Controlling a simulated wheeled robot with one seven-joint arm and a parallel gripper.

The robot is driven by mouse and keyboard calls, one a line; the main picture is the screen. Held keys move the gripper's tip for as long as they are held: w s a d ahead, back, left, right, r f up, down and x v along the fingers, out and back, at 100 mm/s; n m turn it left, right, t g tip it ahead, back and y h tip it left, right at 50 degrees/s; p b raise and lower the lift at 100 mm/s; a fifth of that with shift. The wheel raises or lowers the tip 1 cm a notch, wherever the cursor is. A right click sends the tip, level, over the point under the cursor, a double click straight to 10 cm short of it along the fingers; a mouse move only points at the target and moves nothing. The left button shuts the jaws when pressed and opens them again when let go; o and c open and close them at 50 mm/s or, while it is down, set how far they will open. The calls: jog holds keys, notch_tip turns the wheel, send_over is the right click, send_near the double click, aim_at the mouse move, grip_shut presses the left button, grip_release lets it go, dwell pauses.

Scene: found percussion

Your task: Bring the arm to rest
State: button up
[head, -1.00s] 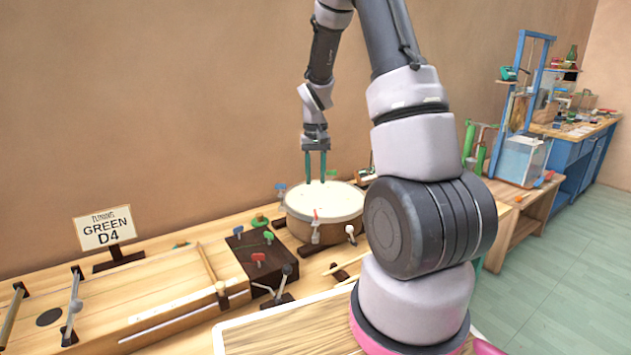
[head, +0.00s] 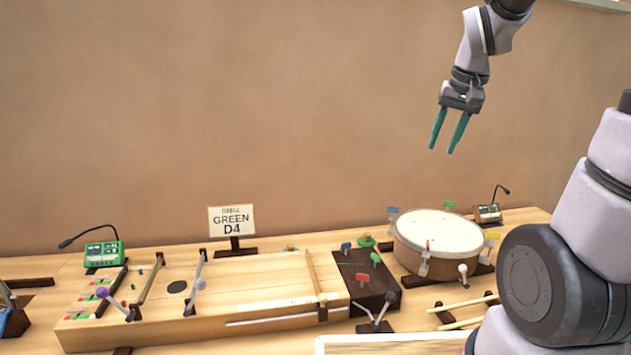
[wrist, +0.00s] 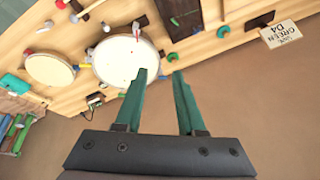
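My gripper (head: 449,143) hangs in the air at the upper right of the head view, in front of the bare wall and above the drum (head: 440,232). Its two teal fingers are apart with nothing between them. In the wrist view my gripper (wrist: 163,75) also shows open and empty. The white-topped drum (wrist: 126,62) lies beyond the fingertips in that view. Nothing touches the fingers.
A long wooden string board (head: 255,290) lies on the bench, with a sign reading GREEN D4 (head: 232,220) behind it. A green device (head: 104,252) stands at left. Sticks (head: 462,307) lie before the drum. The air around my gripper is clear.

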jog(key=s+a+r+t, duration=0.1)
jog(key=s+r, duration=0.2)
jog(key=s, duration=0.3)
jog(key=s+a+r+t+y, duration=0.1)
jog(key=s+a+r+t, duration=0.1)
jog(key=s, duration=0.5)
jog(key=shift+a+r, duration=0.25)
jog(key=shift+r, duration=0.65)
